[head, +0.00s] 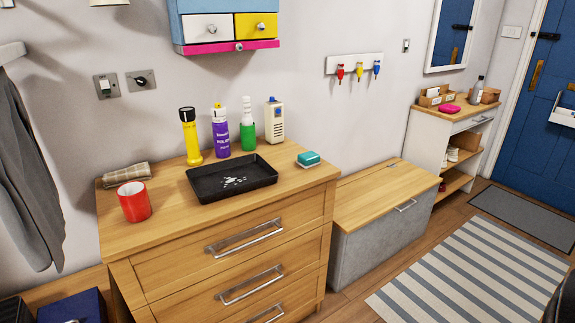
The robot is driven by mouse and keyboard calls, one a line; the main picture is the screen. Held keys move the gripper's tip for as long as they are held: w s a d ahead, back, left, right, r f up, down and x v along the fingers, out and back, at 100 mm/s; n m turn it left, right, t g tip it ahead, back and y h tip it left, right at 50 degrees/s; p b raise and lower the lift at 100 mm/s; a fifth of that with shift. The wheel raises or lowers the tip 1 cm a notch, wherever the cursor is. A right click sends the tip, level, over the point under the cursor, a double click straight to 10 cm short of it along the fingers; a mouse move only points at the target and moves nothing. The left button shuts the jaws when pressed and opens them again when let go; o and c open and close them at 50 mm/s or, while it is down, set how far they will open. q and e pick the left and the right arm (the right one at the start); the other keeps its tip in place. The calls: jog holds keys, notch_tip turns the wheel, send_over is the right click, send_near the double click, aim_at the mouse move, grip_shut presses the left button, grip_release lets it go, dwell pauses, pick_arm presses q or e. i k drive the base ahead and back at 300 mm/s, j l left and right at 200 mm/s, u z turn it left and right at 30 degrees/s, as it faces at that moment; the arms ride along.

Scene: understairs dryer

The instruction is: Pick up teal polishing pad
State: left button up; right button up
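A small teal pad (308,158) with a paler edge lies on the right end of the wooden dresser top (240,202) in the head view. It sits right of the black tray and apart from it. Neither of my grippers shows in this view.
On the dresser stand a red mug (134,201), a folded cloth (126,174), a black tray (232,178), a yellow torch (190,136), a purple bottle (221,132), a green bottle (248,126) and a cream device (274,120). A storage bench (382,200) stands to the right.

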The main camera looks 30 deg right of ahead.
aim_at(308, 159)
jog(key=l+u, duration=0.3)
jog(key=l, duration=0.75)
jog(key=l+u, duration=0.3)
jog(key=l, duration=0.7)
jog(key=k, duration=0.05)
